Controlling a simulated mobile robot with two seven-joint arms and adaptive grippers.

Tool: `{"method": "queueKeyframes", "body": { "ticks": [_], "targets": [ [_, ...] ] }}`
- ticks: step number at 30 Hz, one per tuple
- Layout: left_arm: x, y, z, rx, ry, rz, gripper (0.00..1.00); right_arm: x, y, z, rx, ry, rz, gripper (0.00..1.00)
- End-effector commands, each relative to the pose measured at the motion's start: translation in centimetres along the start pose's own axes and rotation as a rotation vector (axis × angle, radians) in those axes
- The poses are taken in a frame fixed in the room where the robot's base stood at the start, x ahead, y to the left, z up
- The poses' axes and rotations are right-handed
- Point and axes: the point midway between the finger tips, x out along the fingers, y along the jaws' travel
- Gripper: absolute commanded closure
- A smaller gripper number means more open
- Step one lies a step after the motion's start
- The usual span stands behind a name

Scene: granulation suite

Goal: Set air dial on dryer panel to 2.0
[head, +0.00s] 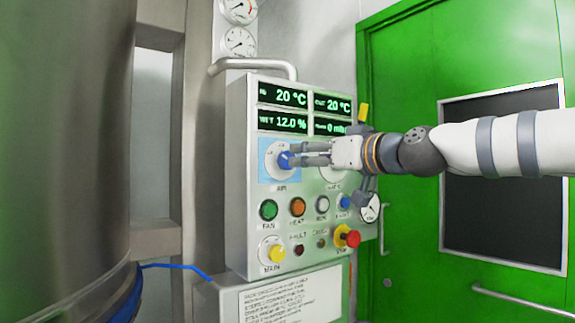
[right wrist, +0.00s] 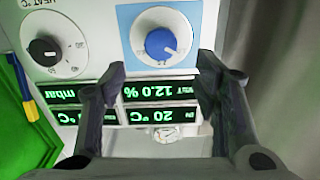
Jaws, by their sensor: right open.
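The air dial is a blue knob (head: 284,161) on a white round scale with a light blue backing, at the left of the grey dryer panel (head: 238,180). In the right wrist view, which is upside down, the blue knob (right wrist: 168,46) sits beyond the fingertips, roughly between their lines. My right gripper (head: 291,156) is open and level, its fingertips at the knob in the head view. Its two dark fingers (right wrist: 160,78) stand apart with nothing between them. I cannot tell whether they touch the knob. The dial's setting is too small to read. My left gripper is not in view.
A black-knobbed heat dial (right wrist: 45,48) is beside the air dial. Displays (head: 283,122) are above, coloured buttons (head: 268,209) and a red stop button (head: 353,239) below. A handle bar (head: 255,65) tops the panel. A steel vessel (head: 60,150) stands left, a green door (head: 410,70) right.

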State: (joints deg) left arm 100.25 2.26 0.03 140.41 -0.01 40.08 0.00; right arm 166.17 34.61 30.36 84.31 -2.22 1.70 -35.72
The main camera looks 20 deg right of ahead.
Motion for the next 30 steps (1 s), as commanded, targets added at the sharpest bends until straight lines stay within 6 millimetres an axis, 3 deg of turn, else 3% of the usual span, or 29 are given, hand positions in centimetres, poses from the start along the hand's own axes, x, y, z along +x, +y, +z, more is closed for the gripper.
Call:
{"method": "queueKeyframes", "body": {
  "ticks": [1,7,12,20,27,30],
  "targets": [
    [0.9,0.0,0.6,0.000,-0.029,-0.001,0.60,2.0,0.3,1.5,0.003,-0.018,0.001,0.44],
    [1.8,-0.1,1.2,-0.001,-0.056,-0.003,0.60,6.3,0.1,1.0,0.001,-0.011,0.001,0.44],
    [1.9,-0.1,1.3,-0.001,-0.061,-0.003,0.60,7.6,0.0,0.5,0.002,-0.005,0.000,0.44],
    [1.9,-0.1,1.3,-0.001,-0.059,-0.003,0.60,7.7,0.0,0.3,0.001,-0.004,-0.001,0.44],
    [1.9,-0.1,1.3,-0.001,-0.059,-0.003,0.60,7.7,0.0,0.3,0.001,-0.004,-0.001,0.92],
    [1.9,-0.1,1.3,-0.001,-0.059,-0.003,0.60,7.7,0.0,0.3,0.001,-0.004,-0.001,0.92]
  ]
}}
